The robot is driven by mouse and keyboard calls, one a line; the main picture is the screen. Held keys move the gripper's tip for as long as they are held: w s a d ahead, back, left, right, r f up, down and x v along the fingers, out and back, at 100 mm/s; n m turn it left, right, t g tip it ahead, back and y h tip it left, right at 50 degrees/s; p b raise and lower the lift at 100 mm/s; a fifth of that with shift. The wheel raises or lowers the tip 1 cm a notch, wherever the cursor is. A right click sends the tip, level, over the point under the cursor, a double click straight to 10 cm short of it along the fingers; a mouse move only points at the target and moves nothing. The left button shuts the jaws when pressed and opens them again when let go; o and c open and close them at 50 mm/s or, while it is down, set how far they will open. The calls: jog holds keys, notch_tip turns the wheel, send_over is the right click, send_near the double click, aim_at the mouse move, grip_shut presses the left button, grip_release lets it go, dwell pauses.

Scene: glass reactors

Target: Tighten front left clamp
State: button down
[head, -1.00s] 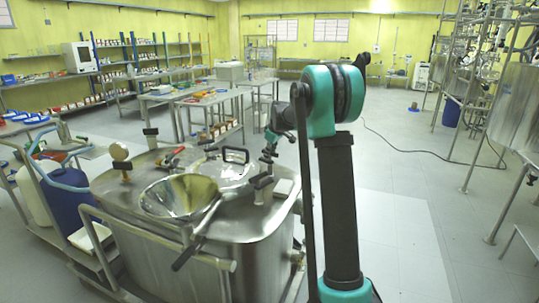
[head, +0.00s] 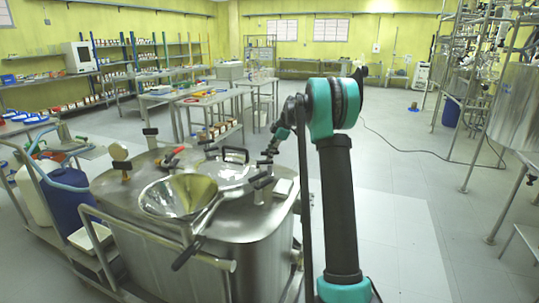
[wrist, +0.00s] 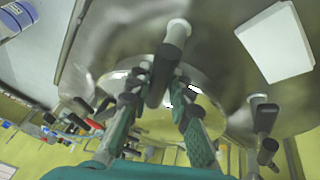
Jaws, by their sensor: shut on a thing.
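A metal vessel (head: 120,187) with a domed top stands in front of me in the head view. Its round lid (head: 222,173) has a black loop handle (head: 235,155) and black-handled clamps around its rim. My gripper (head: 268,157) is low over the right side of the lid. In the wrist view my gripper (wrist: 158,92) has its two fingers on either side of a clamp's dark handle (wrist: 165,68), shut on it. The handle runs up to a pale round end (wrist: 178,28). The fingers partly hide the lid (wrist: 150,122). I cannot tell how tight the clamp is.
Another clamp (wrist: 264,115) is at the right in the wrist view. Open floor (head: 385,220) lies to the right.

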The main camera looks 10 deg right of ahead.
jog(key=shift+n, duration=0.6)
jog(key=c, duration=1.4)
grip_release()
jog(key=v, duration=1.2)
jog(key=shift+w, duration=0.25)
jog(key=shift+d, duration=0.1)
jog(key=s+f+m+h, duration=0.1)
jog(key=s+f+m, duration=0.5)
jog(key=s, duration=1)
jog(key=s+f+m+t+h, duration=0.1)
jog(key=s+f+m, duration=0.6)
jog(key=s, duration=0.8)
jog(key=s+f+m+t+h, duration=0.1)
jog(key=s+f+m+h, duration=0.1)
jog(key=s+f+m, duration=0.5)
jog(key=s+a+f, duration=0.1)
jog(key=s+f, duration=0.3)
jog(key=s, duration=0.5)
jog(key=shift+s+h, duration=0.3)
jog(key=shift+s, duration=0.05)
